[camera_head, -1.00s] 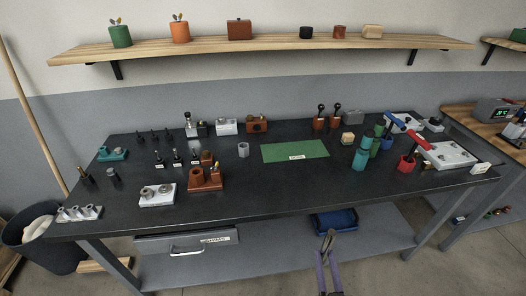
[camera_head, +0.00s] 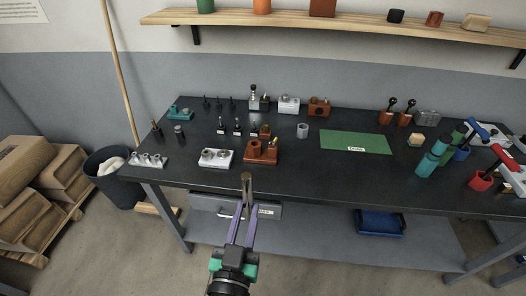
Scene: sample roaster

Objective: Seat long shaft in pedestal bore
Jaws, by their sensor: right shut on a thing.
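My right gripper (camera_head: 246,189) comes up from the bottom of the view, in front of the workbench's near edge. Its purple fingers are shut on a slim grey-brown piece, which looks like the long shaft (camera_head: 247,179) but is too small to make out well. An orange-brown pedestal (camera_head: 264,158) with a round upright boss stands on the dark bench top, just beyond the gripper tips. Whether its bore is empty is not clear. The shaft appears apart from the pedestal. My left gripper is not in view.
A white block with round sockets (camera_head: 216,163) stands left of the pedestal. A grey cup (camera_head: 302,131) and a green mat (camera_head: 356,147) lie to the right. Small dark-handled tools stand behind. Teal and green cylinders (camera_head: 427,164) are at the right. The front middle bench is clear.

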